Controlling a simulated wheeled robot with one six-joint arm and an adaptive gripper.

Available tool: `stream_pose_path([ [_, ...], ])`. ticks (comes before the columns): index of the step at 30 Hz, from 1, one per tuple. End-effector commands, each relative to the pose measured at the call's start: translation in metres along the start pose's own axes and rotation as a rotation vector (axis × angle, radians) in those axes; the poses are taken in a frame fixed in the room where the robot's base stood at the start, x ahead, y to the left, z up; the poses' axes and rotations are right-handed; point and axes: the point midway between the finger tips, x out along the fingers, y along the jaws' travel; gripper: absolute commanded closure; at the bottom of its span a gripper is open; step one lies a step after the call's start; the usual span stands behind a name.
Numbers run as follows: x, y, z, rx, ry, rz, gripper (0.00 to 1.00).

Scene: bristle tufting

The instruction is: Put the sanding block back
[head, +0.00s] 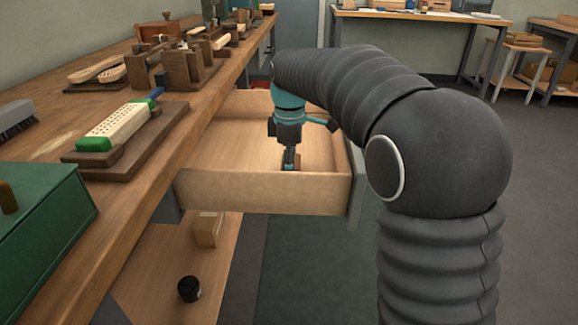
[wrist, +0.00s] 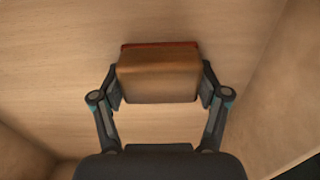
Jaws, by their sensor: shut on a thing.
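My gripper (head: 290,158) reaches down into an open wooden drawer (head: 262,192) under the workbench. In the wrist view my gripper (wrist: 160,92) is shut on the sanding block (wrist: 158,77), a brown block with a reddish strip along its far edge. The fingers press on its left and right sides. In the head view only a small brown part of the block shows at the fingertips. The block is inside the drawer, at or just above its floor; I cannot tell whether it touches. The rest of the drawer floor in view is bare.
The workbench (head: 50,140) runs along the left, with a green-ended brush block (head: 115,125) on a dark board and a green box (head: 38,235) near the front. Drawer walls surround my gripper. A lower shelf holds a small black jar (head: 189,289).

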Motion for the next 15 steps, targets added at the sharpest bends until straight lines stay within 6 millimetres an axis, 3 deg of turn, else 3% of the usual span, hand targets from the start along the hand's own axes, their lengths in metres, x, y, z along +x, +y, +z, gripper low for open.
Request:
stream_pose_path([
  [8,0.0023,0.0001,0.0001,0.0,0.0,0.0,0.58],
  [9,0.0023,0.0001,0.0001,0.0,0.0,0.0,0.21],
  [12,0.002,0.0001,0.0001,0.0,0.0,0.0,0.01],
  [15,0.0019,0.0001,0.0001,0.0,0.0,0.0,0.01],
])
